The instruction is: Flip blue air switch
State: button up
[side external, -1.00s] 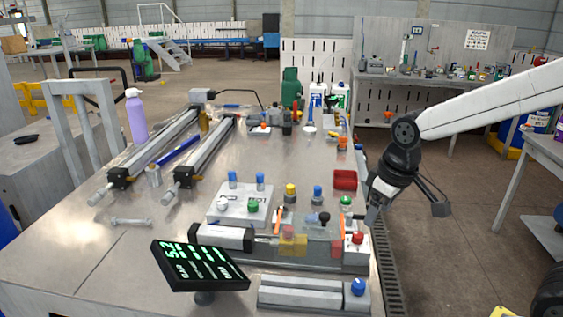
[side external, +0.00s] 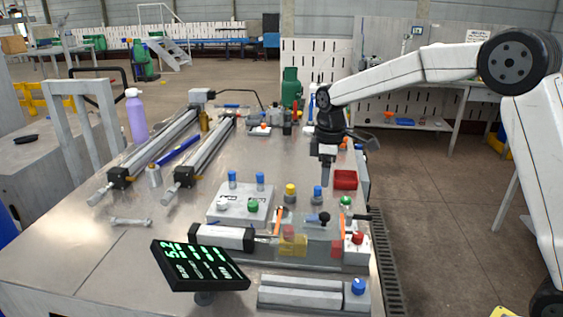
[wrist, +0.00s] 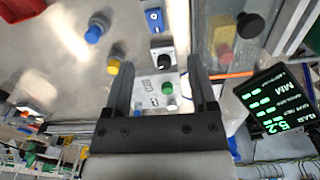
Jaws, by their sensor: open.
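A small blue switch (wrist: 154,18) with white marks shows near the top of the wrist view, above a switch with a black knob (wrist: 163,58). In the side view a small blue part (side external: 311,218) stands beside a black ball knob (side external: 324,217) and may be the same blue switch; I cannot tell for sure. My gripper (side external: 325,183) points down above the table behind the row of knobs, apart from them. In the wrist view its two fingers (wrist: 160,66) are spread and empty, with the blue switch beyond their tips.
A blue knob (side external: 318,192), a yellow knob (side external: 290,190) and a green knob (side external: 346,201) stand close by. A white box (side external: 232,217) with knobs is to the left. A red tray (side external: 345,179) and a display (side external: 198,267) are nearby.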

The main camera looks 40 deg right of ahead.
jog(key=shift+n, duration=0.4)
jog(key=shift+w+d+f, duration=0.1)
jog(key=shift+w+f, duration=0.15)
jog(key=shift+f, duration=0.7)
jog(key=shift+w+d+f, duration=0.1)
jog(key=shift+w+f, duration=0.15)
jog(key=shift+f, duration=0.7)
jog(key=shift+w+f, duration=0.25)
jog(key=shift+f, duration=0.7)
jog(key=shift+f, duration=0.15)
jog(key=shift+f, duration=3.75)
grip_shut()
